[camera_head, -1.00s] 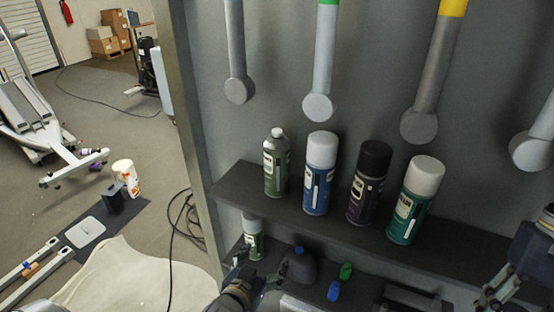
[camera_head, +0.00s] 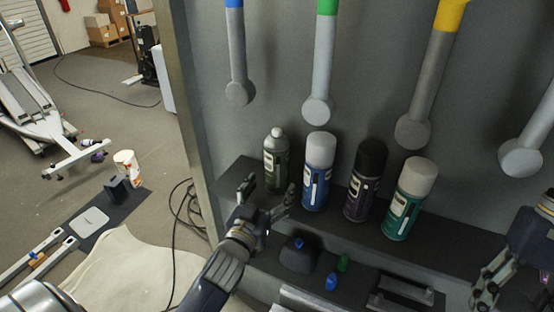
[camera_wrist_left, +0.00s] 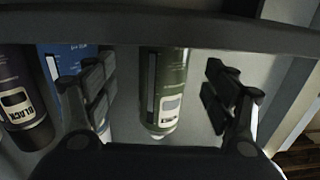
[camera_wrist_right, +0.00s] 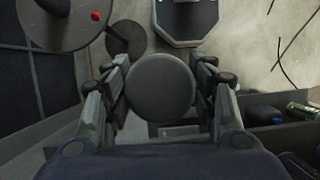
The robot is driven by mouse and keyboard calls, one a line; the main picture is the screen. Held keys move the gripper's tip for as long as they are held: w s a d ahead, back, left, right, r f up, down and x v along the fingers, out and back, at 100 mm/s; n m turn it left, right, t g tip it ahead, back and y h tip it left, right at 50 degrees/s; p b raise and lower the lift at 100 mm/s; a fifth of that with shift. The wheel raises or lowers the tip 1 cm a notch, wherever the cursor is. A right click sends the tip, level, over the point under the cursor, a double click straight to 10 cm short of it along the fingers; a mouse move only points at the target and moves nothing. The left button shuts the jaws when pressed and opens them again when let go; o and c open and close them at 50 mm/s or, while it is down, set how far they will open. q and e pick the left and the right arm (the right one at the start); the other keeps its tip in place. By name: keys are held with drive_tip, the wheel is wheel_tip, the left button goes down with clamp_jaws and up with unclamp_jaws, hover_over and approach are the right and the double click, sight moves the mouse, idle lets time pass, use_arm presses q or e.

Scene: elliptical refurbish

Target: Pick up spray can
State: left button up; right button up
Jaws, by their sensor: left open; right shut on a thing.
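Several spray cans stand upright in a row on the cabinet shelf: a dark green one (camera_head: 275,158), a blue one with a white cap (camera_head: 317,172), a black one (camera_head: 365,182) and a teal one (camera_head: 410,200). My left gripper (camera_head: 268,190) is open at the dark green can's lower front. In the left wrist view, the dark green can (camera_wrist_left: 164,85) appears between the spread fingers, without visible contact. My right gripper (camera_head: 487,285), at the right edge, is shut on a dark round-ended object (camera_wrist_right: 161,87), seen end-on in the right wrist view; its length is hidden.
Hanging handles with round ends (camera_head: 318,109) are above the cans. The lower shelf holds a dark bottle (camera_head: 298,256), a blue item (camera_head: 331,282) and a green item (camera_head: 343,263). The cabinet's left side panel (camera_head: 184,110) stands near the left arm.

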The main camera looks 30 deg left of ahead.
sight(272, 182)
use_arm(q)
drive_tip(key=shift+w+a, duration=0.1)
drive_tip(key=shift+w, duration=0.6)
use_arm(e)
drive_tip(key=shift+w+r, duration=0.1)
drive_tip(key=shift+r, duration=0.15)
use_arm(q)
drive_tip(key=shift+w+p, duration=0.3)
drive_tip(key=shift+p, duration=0.05)
use_arm(e)
drive_tip(key=shift+r, duration=0.25)
use_arm(q)
drive_tip(key=w+p, duration=0.1)
drive_tip(key=w, duration=0.1)
drive_tip(key=w+a, duration=0.1)
drive_tip(key=w, duration=0.1)
drive_tip(key=shift+p, duration=0.35)
use_arm(e)
drive_tip(key=shift+r, duration=0.85)
use_arm(q)
drive_tip(key=shift+w+f, duration=0.15)
drive_tip(key=shift+w, duration=0.1)
drive_tip(key=shift+s, duration=0.15)
drive_tip(key=c, duration=1.4)
drive_tip(key=shift+r, duration=0.2)
